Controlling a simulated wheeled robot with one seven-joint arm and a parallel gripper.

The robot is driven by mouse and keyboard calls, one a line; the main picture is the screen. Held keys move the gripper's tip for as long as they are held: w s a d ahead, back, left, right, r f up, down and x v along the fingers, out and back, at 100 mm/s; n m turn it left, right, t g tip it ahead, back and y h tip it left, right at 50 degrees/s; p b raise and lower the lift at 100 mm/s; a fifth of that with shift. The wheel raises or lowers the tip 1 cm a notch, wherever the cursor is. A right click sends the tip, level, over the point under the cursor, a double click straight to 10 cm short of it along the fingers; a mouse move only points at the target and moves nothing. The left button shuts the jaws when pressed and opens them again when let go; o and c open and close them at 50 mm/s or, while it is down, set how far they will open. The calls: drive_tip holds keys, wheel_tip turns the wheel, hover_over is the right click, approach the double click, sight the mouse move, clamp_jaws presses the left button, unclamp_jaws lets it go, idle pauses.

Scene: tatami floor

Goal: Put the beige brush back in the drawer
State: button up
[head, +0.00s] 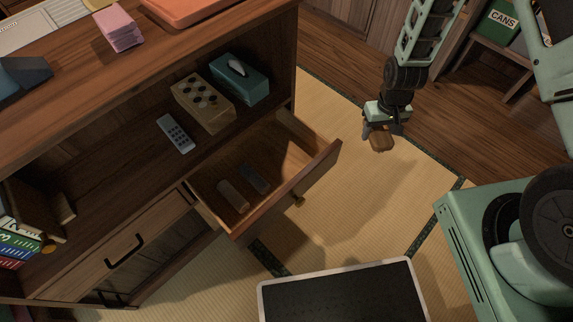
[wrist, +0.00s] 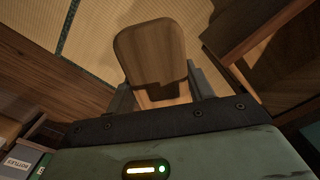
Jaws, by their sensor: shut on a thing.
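The beige brush (wrist: 150,52) shows in the wrist view as a rounded, wooden, tan-brown block between the two fingers of my gripper (wrist: 158,92). In the head view the brush (head: 381,143) hangs below my gripper (head: 382,131), held above the tatami to the right of the cabinet. Its bristles cannot be made out. The drawer (head: 318,176) is pulled open from the cabinet. Inside lie a brownish oblong item (head: 233,195) and a dark oblong item (head: 254,179). My gripper is outside the drawer, beyond its right end.
The cabinet shelf above the drawer holds a remote (head: 175,133), a wooden box with dark round spots (head: 203,103) and a teal tissue box (head: 239,79). A black-topped, pale-rimmed thing (head: 340,293) stands in front of the drawer. Tatami between drawer and gripper is clear.

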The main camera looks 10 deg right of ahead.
sight(370, 136)
wheel_tip(370, 136, down, 6)
drive_tip(key=w+b, duration=0.2)
drive_tip(key=b, duration=1.3)
drive_tip(key=shift+w, duration=0.15)
drive_tip(key=b, duration=0.4)
drive_tip(key=shift+a+f, duration=0.1)
drive_tip(key=shift+a, duration=0.05)
